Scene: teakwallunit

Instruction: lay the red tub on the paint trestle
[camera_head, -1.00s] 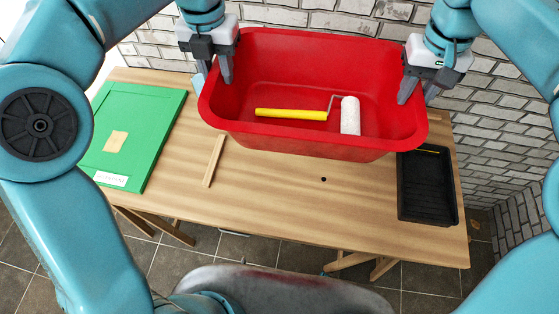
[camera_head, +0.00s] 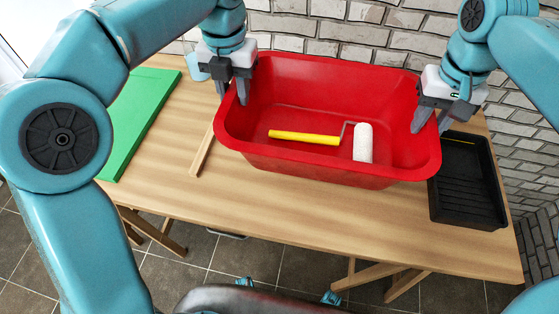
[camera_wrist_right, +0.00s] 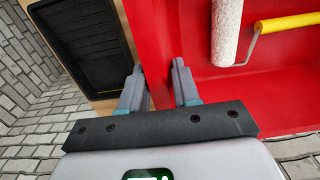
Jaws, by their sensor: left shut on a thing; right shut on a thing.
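The red tub (camera_head: 300,172) is upright over the wooden top of the paint trestle (camera_head: 300,215). I cannot tell whether its base touches the wood. A roller with a yellow handle (camera_head: 304,137) and white sleeve (camera_head: 363,143) lies inside it. My left gripper (camera_head: 233,96) is shut on the tub's left rim. My right gripper (camera_head: 430,124) is shut on its right rim. In the right wrist view, the right gripper (camera_wrist_right: 158,72) has its fingers on either side of the red wall (camera_wrist_right: 158,40).
A black paint tray (camera_head: 467,180) lies right of the tub, close to its rim. A green panel (camera_head: 140,120) and a wooden stick (camera_head: 202,152) lie to the left. A brick wall (camera_head: 330,35) stands behind. The front strip of the top is clear.

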